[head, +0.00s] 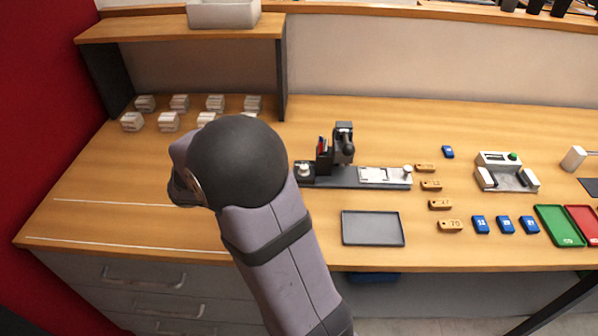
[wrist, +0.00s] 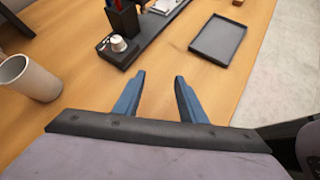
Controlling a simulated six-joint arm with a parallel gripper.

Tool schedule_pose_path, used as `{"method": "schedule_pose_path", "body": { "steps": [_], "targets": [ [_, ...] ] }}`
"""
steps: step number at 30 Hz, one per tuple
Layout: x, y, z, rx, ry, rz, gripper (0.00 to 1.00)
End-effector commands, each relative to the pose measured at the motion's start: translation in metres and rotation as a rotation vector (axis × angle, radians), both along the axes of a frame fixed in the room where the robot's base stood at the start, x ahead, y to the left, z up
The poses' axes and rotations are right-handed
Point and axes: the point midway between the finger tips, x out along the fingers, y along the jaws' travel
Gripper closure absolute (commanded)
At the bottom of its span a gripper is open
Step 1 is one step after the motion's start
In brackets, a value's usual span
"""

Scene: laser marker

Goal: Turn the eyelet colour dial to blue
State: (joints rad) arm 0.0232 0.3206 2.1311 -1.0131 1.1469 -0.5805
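A pale round knob (wrist: 118,43), which looks like the dial, sits on a small dark block (wrist: 112,57) in the wrist view. In the head view the knob (head: 303,168) is at the left end of the laser marker's dark base (head: 340,182). Its colour marks are too small to read. My gripper (wrist: 160,78) has two blue fingers spread apart with nothing between them. It is over the bare table, nearer the camera than the knob and right of it in the wrist view, and not touching it. In the head view my arm hides the fingers.
A grey tray (head: 372,229) lies in front of the marker. A dark upright part (wrist: 122,18) stands just behind the knob. A pale cup (wrist: 38,80) stands left of my fingers in the wrist view. Wooden tags (head: 431,185) and blue tags (head: 505,226) lie to the right.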

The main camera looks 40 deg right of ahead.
Motion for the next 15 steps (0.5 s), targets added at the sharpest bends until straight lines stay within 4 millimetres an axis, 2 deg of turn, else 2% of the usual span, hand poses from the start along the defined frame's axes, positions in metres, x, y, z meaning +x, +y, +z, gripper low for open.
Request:
{"method": "schedule_pose_path", "body": {
  "steps": [3,6,10,15],
  "targets": [
    [0.030,-0.023,0.004,-0.126,0.091,0.128,0.63],
    [0.049,-0.034,0.011,-0.202,0.141,0.199,0.63],
    [0.062,-0.040,0.017,-0.256,0.175,0.246,0.63],
    [0.065,-0.042,0.019,-0.270,0.184,0.259,0.63]
  ]
}}
